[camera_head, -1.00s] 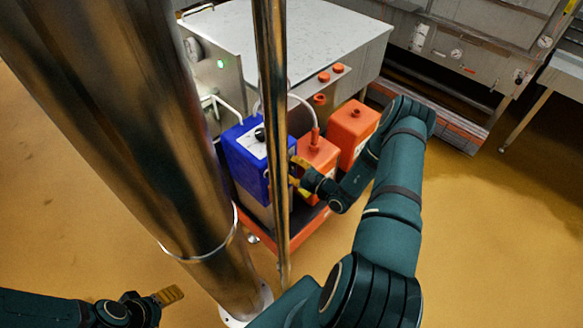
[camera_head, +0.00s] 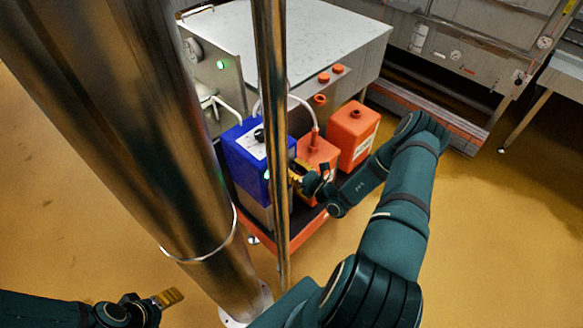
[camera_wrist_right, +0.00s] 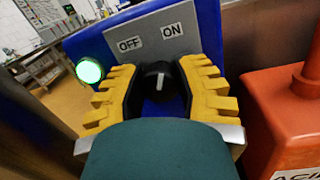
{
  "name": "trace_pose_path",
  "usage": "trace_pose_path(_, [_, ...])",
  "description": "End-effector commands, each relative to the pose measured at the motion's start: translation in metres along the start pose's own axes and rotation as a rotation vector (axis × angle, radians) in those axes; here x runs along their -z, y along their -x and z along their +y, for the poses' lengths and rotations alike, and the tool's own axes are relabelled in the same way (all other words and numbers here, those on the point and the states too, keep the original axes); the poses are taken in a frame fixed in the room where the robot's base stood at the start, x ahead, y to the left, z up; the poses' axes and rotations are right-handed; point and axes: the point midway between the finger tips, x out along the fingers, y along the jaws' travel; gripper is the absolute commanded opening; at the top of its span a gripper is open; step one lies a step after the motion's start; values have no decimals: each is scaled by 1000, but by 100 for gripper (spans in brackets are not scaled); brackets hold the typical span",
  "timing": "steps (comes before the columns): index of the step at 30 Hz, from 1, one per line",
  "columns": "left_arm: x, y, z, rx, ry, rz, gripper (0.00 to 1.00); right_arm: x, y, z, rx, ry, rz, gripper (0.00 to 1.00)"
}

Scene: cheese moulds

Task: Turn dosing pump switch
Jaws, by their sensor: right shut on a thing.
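The dosing pump (camera_head: 236,158) is a blue box with a black knob on top, standing on a low cart. In the right wrist view its grey plate (camera_wrist_right: 150,33) reads OFF at left and ON at right. The black switch (camera_wrist_right: 157,80) sits below these labels, its white mark roughly upright between them. A green lamp (camera_wrist_right: 89,70) glows left of it. My right gripper (camera_wrist_right: 157,88) has its yellow fingers on both sides of the switch, shut on it. In the head view the right gripper (camera_head: 298,174) is partly behind a thin pole. My left gripper (camera_head: 168,298) is away at lower left.
Orange canisters (camera_head: 353,135) stand right of the pump; a nearer one (camera_head: 317,153) has a hose. The cart (camera_head: 300,238) has an orange edge. A thick metal column (camera_head: 150,130) and thin pole (camera_head: 272,100) block part of the head view. A steel machine (camera_head: 310,40) stands behind.

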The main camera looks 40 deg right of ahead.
Motion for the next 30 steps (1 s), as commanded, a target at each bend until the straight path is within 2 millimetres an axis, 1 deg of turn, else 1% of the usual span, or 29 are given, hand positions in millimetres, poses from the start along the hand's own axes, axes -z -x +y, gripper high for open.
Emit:
trace_pose_path(9, [1, 1, 0, 0, 0, 2, 73, -1, -1, 0, 6, -98, -11, 0])
trace_pose_path(23, [1, 1, 0, 0, 0, 1, 73, -2, -1, 0, 8, -111, -13, 0])
trace_pose_path(24, [1, 1, 0, 0, 0, 1, 73, -2, -1, 0, 8, -111, -13, 38])
trace_pose_path(26, [1, 1, 0, 0, 0, 1, 73, -2, -1, 0, 8, -111, -12, 59])
trace_pose_path(27, [1, 1, 0, 0, 0, 1, 73, -1, -1, 0, 8, -111, -12, 66])
trace_pose_path(30, [1, 1, 0, 0, 0, 1, 73, -1, -1, 0, 8, -111, -11, 66])
